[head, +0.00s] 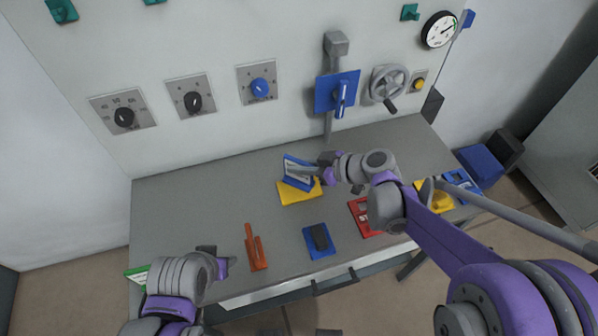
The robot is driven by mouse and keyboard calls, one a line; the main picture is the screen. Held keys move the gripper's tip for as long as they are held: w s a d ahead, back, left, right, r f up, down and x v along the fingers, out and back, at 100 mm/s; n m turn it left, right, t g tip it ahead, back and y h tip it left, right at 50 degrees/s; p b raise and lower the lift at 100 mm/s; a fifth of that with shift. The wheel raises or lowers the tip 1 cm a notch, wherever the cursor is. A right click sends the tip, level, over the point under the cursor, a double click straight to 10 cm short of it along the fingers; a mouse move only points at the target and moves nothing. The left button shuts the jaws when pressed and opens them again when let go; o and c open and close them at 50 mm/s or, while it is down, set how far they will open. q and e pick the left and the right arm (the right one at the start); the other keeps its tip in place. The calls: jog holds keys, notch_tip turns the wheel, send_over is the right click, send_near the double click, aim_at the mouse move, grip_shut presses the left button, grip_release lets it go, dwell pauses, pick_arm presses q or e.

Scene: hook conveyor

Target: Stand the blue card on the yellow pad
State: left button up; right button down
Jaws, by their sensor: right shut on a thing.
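The blue card (297,171), with a pale face, is tilted over the yellow pad (299,194) on the grey bench. Its lower edge is at the pad's back part; I cannot tell whether it touches. My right gripper (322,173) reaches in from the right and is shut on the card's right side. The fingertips are partly hidden by the arm. My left gripper (222,262) is low over the bench's front left, apart from the card; its jaws are not clear.
An orange-brown stand (255,250), a blue block with a dark top (319,240) and a red sign (362,215) lie on the bench (190,215). A green item (137,275) is at left. Dials and a blue lever plate (336,92) are on the wall behind.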

jog(key=shift+f, duration=1.15)
jog(key=shift+f, duration=0.15)
jog(key=c, duration=0.9)
grip_release()
jog(key=shift+d+r, duration=0.1)
jog(key=shift+r, duration=0.15)
jog(key=v, duration=1.2)
jog(key=s+d+f+m+h, duration=0.2)
jog(key=s+d+m+h, duration=0.1)
jog(key=s, duration=0.3)
jog(key=s+d+f+m+h, duration=0.2)
jog(key=s+m+h, duration=0.2)
jog(key=s+m, duration=0.1)
jog(key=s+d+f+m+h, duration=0.3)
jog(key=s+m, duration=0.1)
jog(key=s, duration=0.3)
jog(key=shift+s+d+m+h, duration=0.3)
jog(key=shift+d+h, duration=0.05)
jog(key=shift+h, duration=0.05)
